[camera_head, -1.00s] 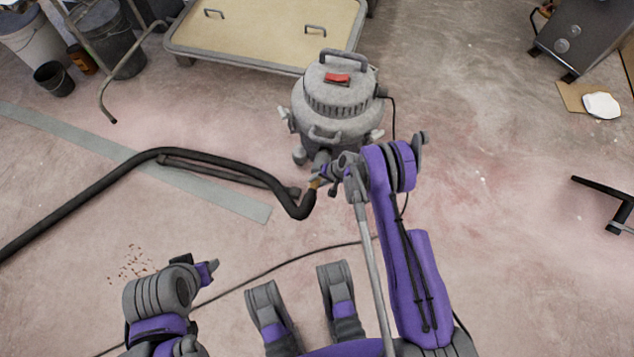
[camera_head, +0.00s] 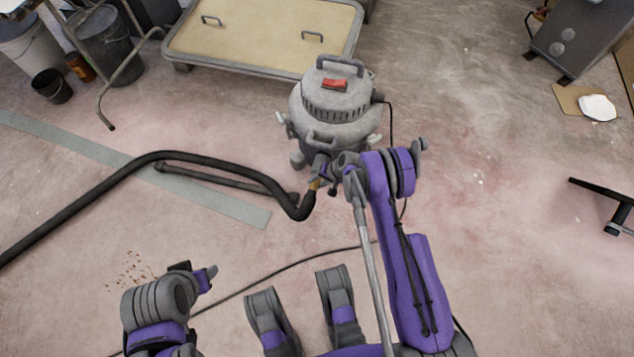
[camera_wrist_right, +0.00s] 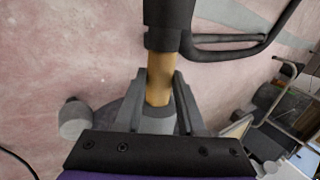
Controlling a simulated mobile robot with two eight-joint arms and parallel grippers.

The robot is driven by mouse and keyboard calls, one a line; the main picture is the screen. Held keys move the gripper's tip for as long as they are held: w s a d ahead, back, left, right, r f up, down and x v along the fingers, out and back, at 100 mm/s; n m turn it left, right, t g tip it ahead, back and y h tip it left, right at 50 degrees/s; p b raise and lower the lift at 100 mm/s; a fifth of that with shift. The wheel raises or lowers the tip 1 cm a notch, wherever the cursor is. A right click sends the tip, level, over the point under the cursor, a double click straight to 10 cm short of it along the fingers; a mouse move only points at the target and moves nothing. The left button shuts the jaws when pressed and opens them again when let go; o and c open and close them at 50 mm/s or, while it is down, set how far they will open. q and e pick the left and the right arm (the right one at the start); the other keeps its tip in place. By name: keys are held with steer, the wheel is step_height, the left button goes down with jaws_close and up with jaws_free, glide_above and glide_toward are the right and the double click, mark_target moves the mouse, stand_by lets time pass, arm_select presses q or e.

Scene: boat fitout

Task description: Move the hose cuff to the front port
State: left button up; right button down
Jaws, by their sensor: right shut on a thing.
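The hose cuff is a tan-orange sleeve (camera_wrist_right: 160,78) on the end of the black hose (camera_head: 160,156); it also shows in the head view (camera_head: 314,184). My right gripper (camera_head: 322,181) is shut on it, with a finger on either side in the wrist view (camera_wrist_right: 158,100). The grey shop vacuum (camera_head: 335,108) stands upright just beyond the gripper. Its front port is mostly hidden behind the gripper, and I cannot tell whether the cuff touches it. My left gripper (camera_head: 208,276) is low at the left, away from the hose, its opening unclear.
A black tube (camera_head: 230,180) lies on the floor beside the hose. A thin cable runs across the floor. A wheeled platform (camera_head: 262,38) stands behind the vacuum, buckets (camera_head: 103,50) at the back left. The floor right of my right arm is mostly clear.

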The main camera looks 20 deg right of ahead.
steer(key=shift+w+d+r, duration=0.1)
steer(key=shift+w+d, duration=0.15)
steer(key=shift+d, duration=0.05)
steer(key=c, duration=0.7)
jaws_free()
steer(key=shift+o, duration=1.3)
steer(key=shift+a, duration=0.1)
steer(key=shift+s, duration=0.1)
steer(key=p+v, duration=0.2)
steer(key=v, duration=0.8)
steer(key=shift+r+p, duration=0.3)
steer(key=shift+p, duration=0.1)
steer(key=shift+s, duration=0.1)
